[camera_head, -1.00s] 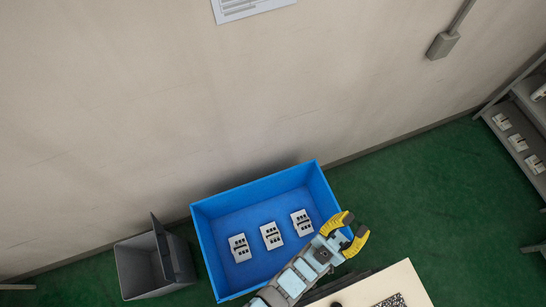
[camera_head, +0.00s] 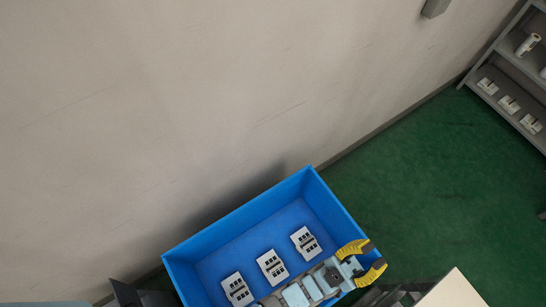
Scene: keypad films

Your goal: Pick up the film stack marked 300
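Three pale film stacks with dark marks lie in a row on the floor of a blue bin: a left stack (camera_head: 237,289), a middle stack (camera_head: 272,266) and a right stack (camera_head: 306,242). Their numbers are too small to read, so I cannot tell which is marked 300. My gripper (camera_head: 376,259), with yellow fingers, is at the bin's right side, right of and below the right stack. Its fingers are spread apart with nothing seen between them.
The blue bin (camera_head: 222,222) stands near the wall. A grey shelf (camera_head: 506,97) with more pale items is at the upper right. A pale tabletop (camera_head: 455,290) is at the lower right, and a dark grey container (camera_head: 140,296) at the lower left. Green floor lies open on the right.

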